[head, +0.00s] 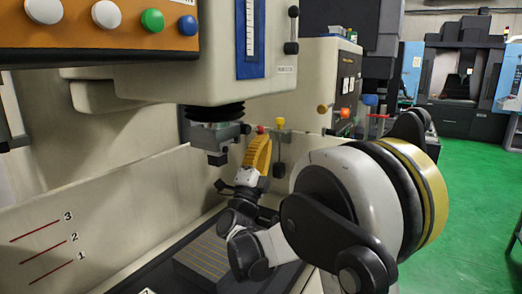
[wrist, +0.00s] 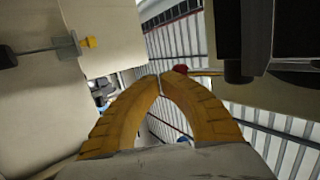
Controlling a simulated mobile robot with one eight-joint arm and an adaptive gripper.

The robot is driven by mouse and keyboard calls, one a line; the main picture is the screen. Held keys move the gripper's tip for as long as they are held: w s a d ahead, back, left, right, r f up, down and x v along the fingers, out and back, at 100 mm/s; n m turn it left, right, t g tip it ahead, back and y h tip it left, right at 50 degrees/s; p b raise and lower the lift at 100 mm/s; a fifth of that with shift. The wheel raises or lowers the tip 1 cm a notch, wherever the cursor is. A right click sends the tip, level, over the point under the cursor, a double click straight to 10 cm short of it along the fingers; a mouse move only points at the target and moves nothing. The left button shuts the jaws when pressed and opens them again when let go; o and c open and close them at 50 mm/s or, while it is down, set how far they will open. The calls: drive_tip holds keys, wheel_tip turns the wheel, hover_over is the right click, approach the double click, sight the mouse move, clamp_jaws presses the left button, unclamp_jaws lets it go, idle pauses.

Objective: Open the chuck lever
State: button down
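The chuck lever shows as a red knob (head: 260,130) to the chuck's right. In the wrist view the red knob (wrist: 180,69) ends a thin brass-coloured rod running right towards the dark chuck (wrist: 238,40). My gripper (head: 262,140) has yellow curved fingers pointing up, with the tips just under the knob. In the wrist view my gripper (wrist: 160,76) has its fingertips together with nothing visible between them. The knob is just right of the tips; contact cannot be told.
A yellow-topped fitting (head: 280,124) is on the machine wall, right of the gripper. A dark slotted work table (head: 205,255) lies below. The control panel (head: 110,30) with coloured buttons is at upper left. Green floor (head: 465,170) is open at right.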

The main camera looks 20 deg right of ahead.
drive_tip(key=shift+w+d+r+p, duration=0.1)
drive_tip(key=shift+d+r+p, duration=0.1)
drive_tip(key=shift+r, duration=0.45)
drive_tip(key=shift+w+d+r+p, duration=0.1)
drive_tip(key=shift+r+p, duration=0.05)
drive_tip(key=shift+r, duration=0.45)
drive_tip(key=shift+r, duration=0.1)
drive_tip(key=v, duration=1.2)
drive_tip(key=shift+d, duration=0.1)
